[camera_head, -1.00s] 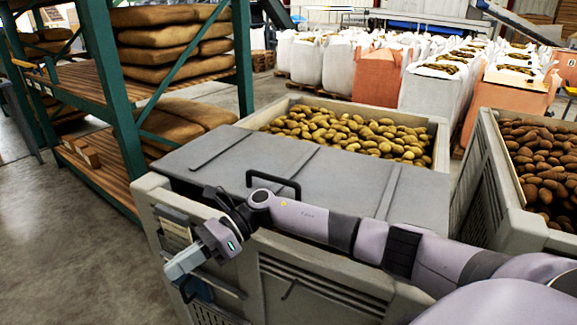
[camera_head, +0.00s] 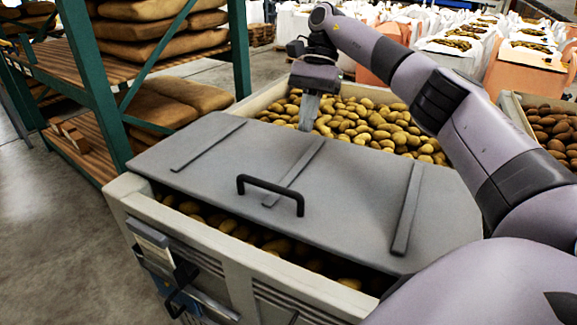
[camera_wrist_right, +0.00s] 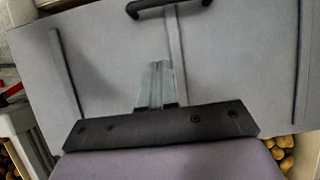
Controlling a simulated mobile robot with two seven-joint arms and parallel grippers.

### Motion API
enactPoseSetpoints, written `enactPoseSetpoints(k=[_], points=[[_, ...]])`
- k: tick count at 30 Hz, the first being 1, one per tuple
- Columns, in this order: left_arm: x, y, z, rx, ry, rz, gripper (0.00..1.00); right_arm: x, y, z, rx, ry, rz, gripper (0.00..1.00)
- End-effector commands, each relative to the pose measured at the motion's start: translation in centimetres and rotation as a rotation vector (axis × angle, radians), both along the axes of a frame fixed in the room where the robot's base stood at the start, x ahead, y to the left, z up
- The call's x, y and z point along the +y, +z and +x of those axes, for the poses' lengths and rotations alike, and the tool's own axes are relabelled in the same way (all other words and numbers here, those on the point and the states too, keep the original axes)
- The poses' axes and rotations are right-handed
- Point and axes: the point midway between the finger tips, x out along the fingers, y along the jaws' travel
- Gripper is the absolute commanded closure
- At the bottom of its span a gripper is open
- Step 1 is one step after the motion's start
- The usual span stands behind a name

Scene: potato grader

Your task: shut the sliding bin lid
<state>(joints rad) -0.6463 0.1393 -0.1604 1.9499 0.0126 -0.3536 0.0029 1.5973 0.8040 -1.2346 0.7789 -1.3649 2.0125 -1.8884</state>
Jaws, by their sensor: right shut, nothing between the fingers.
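The grey sliding lid (camera_head: 350,200) lies across the pale bin (camera_head: 125,192). It has raised ribs and a black handle (camera_head: 270,192). Potatoes (camera_head: 370,125) show in a wide opening behind the lid and in a narrow strip in front of it. My right gripper (camera_head: 306,122) is shut and empty, pointing down beside the lid's far edge. I cannot tell whether it touches the lid. In the right wrist view, the gripper (camera_wrist_right: 156,78) shows over the lid (camera_wrist_right: 235,65), with the handle (camera_wrist_right: 165,6) at the top edge. My left gripper is out of view.
A green-framed rack (camera_head: 95,85) with stacked sacks (camera_head: 160,35) stands at the left. Another bin (camera_head: 515,110) of brown potatoes is at the right. White bulk bags (camera_head: 450,55) stand behind. Bare floor (camera_head: 45,240) is free at the left front.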

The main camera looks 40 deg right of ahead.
Motion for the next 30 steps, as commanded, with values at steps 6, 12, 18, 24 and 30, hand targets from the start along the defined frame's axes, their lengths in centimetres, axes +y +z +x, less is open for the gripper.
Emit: enactPoseSetpoints(k=[6,12,18,24,30], points=[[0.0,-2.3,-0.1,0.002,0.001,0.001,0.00,1.2,-3.2,-0.5,0.003,0.002,0.001,1.00],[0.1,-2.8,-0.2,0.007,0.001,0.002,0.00,2.6,-5.9,-1.2,0.003,0.000,-0.001,1.00],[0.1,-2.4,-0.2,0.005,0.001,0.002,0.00,4.4,-8.5,-2.0,-0.001,0.002,0.000,1.00],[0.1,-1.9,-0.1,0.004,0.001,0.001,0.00,6.3,-8.0,-2.8,-0.001,0.000,0.000,1.00],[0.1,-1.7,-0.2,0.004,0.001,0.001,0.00,7.3,-7.9,-3.3,0.000,-0.001,0.000,1.00]])
